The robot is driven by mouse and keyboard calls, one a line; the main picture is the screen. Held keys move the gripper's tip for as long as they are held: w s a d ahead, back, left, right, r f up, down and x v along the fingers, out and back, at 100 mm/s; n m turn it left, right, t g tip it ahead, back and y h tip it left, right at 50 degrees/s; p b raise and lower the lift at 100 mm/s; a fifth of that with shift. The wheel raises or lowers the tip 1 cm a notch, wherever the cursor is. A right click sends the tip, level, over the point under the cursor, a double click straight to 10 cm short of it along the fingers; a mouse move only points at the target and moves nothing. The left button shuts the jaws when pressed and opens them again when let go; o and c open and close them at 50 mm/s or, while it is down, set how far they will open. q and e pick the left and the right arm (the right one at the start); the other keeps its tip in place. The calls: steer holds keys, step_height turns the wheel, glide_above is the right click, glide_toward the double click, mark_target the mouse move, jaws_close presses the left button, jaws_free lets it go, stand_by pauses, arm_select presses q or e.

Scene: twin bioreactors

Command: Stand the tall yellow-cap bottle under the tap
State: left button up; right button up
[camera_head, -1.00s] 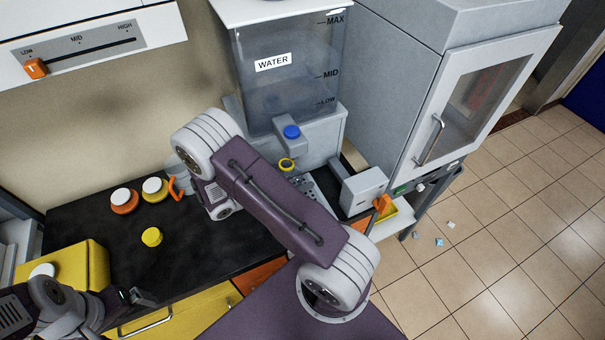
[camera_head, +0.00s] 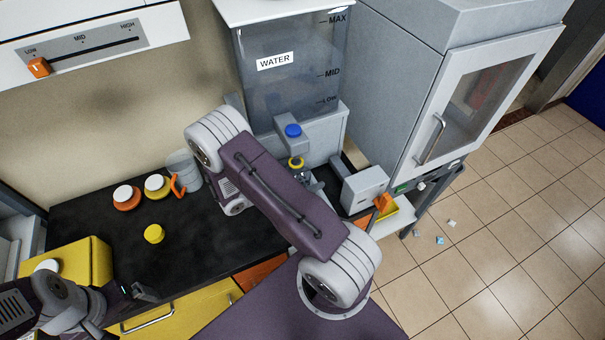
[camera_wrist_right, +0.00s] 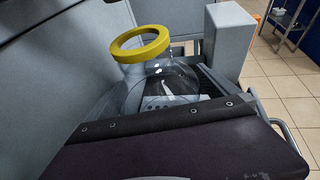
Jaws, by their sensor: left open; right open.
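The tall clear bottle with a yellow ring at its open mouth (camera_head: 296,163) is below and just in front of the tap with the blue knob (camera_head: 293,131). It shows in the right wrist view (camera_wrist_right: 141,45), with clear glass widening below the ring. Its base and any contact with the drip tray are hidden. My left gripper (camera_head: 138,292) is open and empty over the counter's front left.
A low yellow-capped item (camera_head: 154,233), orange and yellow white-lidded jars (camera_head: 126,195) and a clear jug with an orange handle (camera_head: 185,168) stand on the black counter. A grey box (camera_head: 364,190) is right of the bottle. The water tank (camera_head: 288,70) rises behind.

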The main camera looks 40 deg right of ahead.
steer(key=b+v, duration=0.1)
steer(key=v, duration=1.1)
steer(key=shift+r+b, duration=0.2)
steer(key=shift+b, duration=0.2)
